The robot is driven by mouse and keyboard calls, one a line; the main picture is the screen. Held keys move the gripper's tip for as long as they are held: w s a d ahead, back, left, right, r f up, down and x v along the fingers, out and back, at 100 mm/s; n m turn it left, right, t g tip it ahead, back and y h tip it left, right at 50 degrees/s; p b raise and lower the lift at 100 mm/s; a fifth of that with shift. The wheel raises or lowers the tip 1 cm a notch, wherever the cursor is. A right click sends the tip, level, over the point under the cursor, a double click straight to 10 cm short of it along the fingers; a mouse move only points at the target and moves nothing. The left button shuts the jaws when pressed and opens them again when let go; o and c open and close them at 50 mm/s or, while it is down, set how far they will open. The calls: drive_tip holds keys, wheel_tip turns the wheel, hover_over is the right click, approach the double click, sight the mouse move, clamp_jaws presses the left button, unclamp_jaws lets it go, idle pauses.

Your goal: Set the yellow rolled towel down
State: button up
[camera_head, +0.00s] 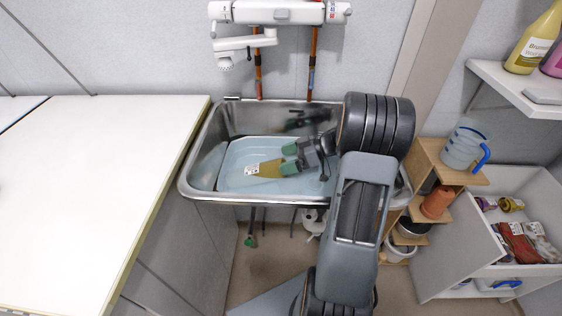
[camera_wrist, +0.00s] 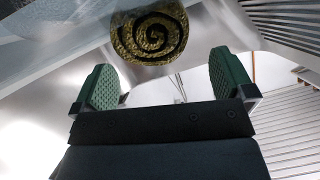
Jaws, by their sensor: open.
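The yellow rolled towel (camera_head: 267,169) has a pale label at its left end. It is in the pale blue tub (camera_head: 232,152) inside the steel sink, just left of my gripper's fingertips. In the wrist view its spiral end (camera_wrist: 148,36) faces the camera, beyond the gap between the fingers. My gripper (camera_head: 289,158) has green pads and reaches into the sink from the right. In the wrist view my gripper (camera_wrist: 165,78) is open with nothing between the pads. I cannot tell whether the towel touches a fingertip.
The steel sink (camera_head: 187,181) has raised walls around the tub. A wall tap unit (camera_head: 275,12) hangs above its back edge. A bare white counter (camera_head: 80,200) is at left. Wooden shelves (camera_head: 428,160) with a blue-handled jug (camera_head: 464,146) and an open drawer (camera_head: 490,225) are at right.

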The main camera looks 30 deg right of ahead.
drive_tip(key=shift+p+v, duration=0.45)
drive_tip(key=shift+v, duration=2.2)
drive_tip(key=shift+a, duration=0.1)
drive_tip(key=w+a+r+m+t+h+p, duration=0.1)
drive_tip(key=w+r+m+t+h+p, duration=0.35)
drive_tip(key=r, duration=0.65)
drive_tip(key=w+a+r+m+t+h+p, duration=0.1)
drive_tip(key=w+r+t+h+p, duration=0.2)
drive_tip(key=w+r+h+p, duration=0.45)
drive_tip(key=s+a+r+m+g+p, duration=0.2)
drive_tip(key=s+a, duration=0.4)
drive_tip(key=s, duration=0.6)
drive_tip(key=s+a+r+m+g+p, duration=0.3)
drive_tip(key=s+a+g, duration=0.4)
drive_tip(key=s, duration=0.5)
drive_tip(key=shift+s+a+r+p, duration=0.35)
drive_tip(key=shift+r+p, duration=0.3)
drive_tip(key=shift+p, duration=0.35)
drive_tip(key=shift+g, duration=0.25)
